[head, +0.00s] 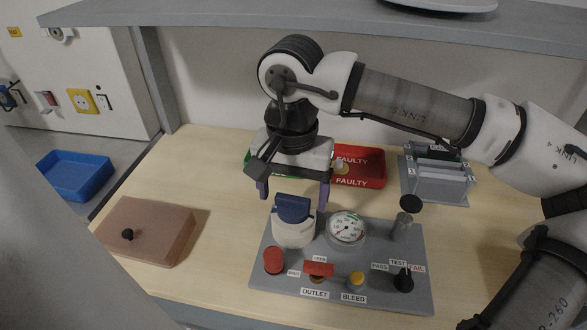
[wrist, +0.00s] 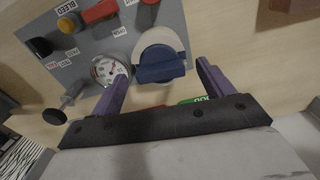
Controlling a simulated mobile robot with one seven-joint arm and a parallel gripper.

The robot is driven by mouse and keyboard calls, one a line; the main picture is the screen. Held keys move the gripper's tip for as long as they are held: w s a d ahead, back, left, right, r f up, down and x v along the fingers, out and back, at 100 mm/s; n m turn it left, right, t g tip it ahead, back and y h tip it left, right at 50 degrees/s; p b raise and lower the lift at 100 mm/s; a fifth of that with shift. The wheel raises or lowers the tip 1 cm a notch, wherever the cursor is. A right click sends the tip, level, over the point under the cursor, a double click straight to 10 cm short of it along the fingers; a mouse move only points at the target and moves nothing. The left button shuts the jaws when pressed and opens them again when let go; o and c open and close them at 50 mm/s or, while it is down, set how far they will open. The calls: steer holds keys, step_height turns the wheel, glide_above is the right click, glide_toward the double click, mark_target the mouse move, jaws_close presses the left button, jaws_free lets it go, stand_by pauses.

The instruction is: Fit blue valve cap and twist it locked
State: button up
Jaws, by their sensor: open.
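The blue valve cap (head: 293,208) sits on top of a white round body (head: 293,233) on the grey test panel (head: 375,292). In the wrist view the blue cap (wrist: 159,66) shows as a bar-shaped handle over the white body (wrist: 163,38). My gripper (head: 294,199) is open, with its purple fingers above and to either side of the cap. In the wrist view my gripper (wrist: 157,82) has its fingers spread wider than the cap, and nothing is between them in contact. Whether the cap is fully seated cannot be told.
The panel also holds a gauge (head: 346,228), a red knob (head: 274,260), a red outlet lever (head: 318,269), a yellow bleed knob (head: 356,280) and a black selector (head: 403,280). A red faulty bin (head: 368,168) stands behind. A brown box (head: 148,230) is left. A shelf (head: 300,14) hangs above.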

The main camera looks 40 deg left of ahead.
steer(key=shift+f, duration=0.9)
steer(key=shift+c, duration=0.4)
steer(key=c, duration=1)
steer(key=o, duration=0.3)
steer(key=shift+c, duration=0.9)
steer(key=shift+f+m+b, duration=0.1)
steer(key=shift+m+b, duration=0.4)
steer(key=shift+m, duration=0.3)
steer(key=shift+m+b, duration=0.4)
steer(key=shift+m, duration=0.9)
